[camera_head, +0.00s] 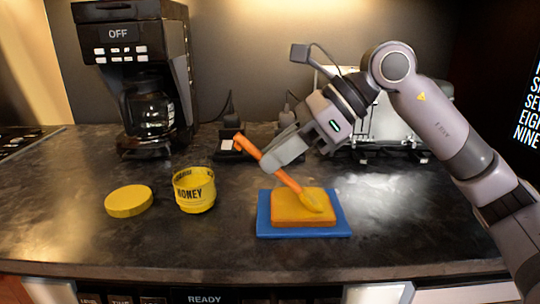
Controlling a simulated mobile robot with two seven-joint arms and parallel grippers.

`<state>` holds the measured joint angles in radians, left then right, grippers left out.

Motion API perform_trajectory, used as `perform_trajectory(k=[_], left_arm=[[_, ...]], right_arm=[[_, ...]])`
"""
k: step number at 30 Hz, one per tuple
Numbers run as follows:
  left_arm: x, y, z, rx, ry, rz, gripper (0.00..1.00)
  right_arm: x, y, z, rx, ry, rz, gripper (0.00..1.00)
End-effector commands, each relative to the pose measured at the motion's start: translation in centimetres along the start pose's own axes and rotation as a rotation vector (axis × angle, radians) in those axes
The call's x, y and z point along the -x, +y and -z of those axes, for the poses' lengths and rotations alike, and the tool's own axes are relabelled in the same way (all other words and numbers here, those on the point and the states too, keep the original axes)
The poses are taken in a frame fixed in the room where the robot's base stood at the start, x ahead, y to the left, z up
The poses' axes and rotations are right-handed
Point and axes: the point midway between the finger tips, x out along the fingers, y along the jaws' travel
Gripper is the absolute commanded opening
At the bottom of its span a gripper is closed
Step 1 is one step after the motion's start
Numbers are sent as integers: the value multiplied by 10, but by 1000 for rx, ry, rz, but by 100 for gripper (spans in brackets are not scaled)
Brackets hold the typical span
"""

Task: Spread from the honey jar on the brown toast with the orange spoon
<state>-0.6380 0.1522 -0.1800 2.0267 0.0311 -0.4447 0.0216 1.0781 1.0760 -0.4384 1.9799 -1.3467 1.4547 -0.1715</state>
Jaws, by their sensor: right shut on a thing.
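The brown toast (290,218) lies flat on a blue board (335,229) near the middle of the counter. An orange spoon (289,181) is held in my right gripper (267,153), which is shut on its handle. The spoon slants down to the right, and its yellow-coated bowl is at the toast's top right part. The toast's top looks yellow. The yellow honey jar (194,192) stands open and upright to the left of the board. Its yellow lid (129,201) lies flat left of the jar. My left gripper is out of view.
A black coffee maker (137,75) with a glass pot stands at the back left. A metal appliance (390,125) stands behind my right arm. A small dark stand (230,147) is behind the jar. The counter's front and right areas are clear.

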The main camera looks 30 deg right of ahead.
Motion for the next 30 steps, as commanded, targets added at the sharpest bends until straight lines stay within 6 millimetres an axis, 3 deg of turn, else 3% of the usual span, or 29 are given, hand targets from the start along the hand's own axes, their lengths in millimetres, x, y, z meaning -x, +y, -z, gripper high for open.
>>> perform_trajectory(k=[16,30], left_arm=[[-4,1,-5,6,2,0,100],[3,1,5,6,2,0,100]], right_arm=[[6,0,11,-3,5,-3,0],[-8,1,-2,-2,3,-7,0]])
